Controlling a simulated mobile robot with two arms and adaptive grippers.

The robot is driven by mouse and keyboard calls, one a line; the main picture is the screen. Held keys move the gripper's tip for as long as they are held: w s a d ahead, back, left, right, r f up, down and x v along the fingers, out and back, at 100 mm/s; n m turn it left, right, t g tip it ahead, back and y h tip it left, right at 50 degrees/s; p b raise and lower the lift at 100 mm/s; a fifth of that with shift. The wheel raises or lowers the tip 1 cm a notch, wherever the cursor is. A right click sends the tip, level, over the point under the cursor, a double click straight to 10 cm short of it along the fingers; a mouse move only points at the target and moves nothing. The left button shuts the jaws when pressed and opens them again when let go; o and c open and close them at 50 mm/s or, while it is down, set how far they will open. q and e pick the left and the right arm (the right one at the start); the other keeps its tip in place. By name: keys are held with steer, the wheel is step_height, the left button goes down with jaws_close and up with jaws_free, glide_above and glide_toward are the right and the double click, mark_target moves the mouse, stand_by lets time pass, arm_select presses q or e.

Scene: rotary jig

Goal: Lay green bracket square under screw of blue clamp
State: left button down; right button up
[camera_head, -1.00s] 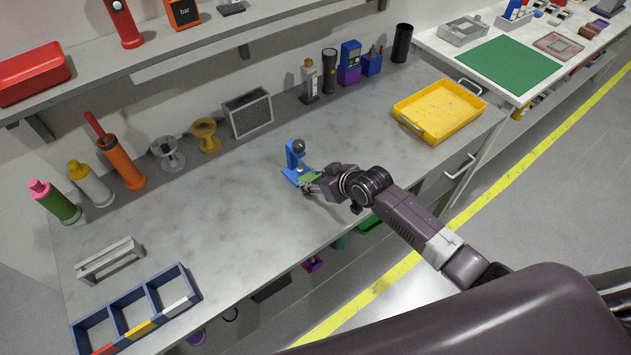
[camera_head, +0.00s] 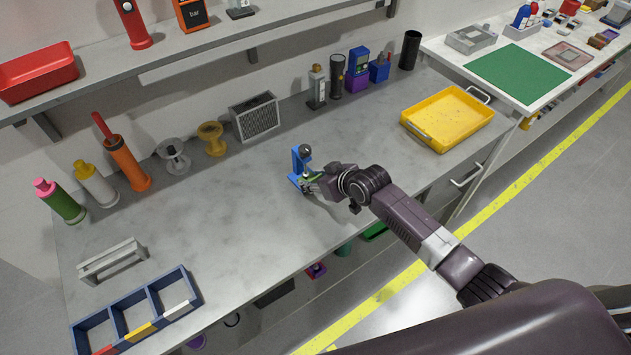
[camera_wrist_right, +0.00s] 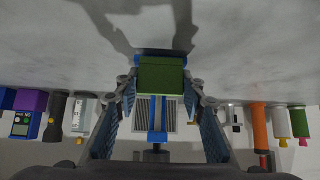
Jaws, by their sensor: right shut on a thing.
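The blue clamp (camera_head: 297,160) stands upright on the grey bench, with a dark round knob at its top. My right gripper (camera_head: 309,184) is at the front right of the clamp, shut on the green bracket (camera_head: 314,173). In the right wrist view the green bracket (camera_wrist_right: 161,75) sits between the two fingers, and the blue clamp (camera_wrist_right: 157,120) shows right behind it. The bracket is at the clamp's opening, below the knob. I cannot tell if it touches the clamp or lies flat. My left gripper is not in view.
A yellow tray (camera_head: 447,118) stands to the right on the bench. A mesh-fronted box (camera_head: 255,117), spools and bottles line the back. A blue divided bin (camera_head: 151,285) and a grey handle-like bracket (camera_head: 111,259) are at the left. The bench left of the clamp is clear.

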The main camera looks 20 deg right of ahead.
steer(key=shift+w+a, duration=0.15)
steer(key=shift+w, duration=0.2)
steer(key=o, duration=1.4)
steer(key=shift+c, duration=0.2)
steer(key=shift+s, duration=0.1)
steer(key=v, duration=1.2)
steer(key=shift+r, duration=0.1)
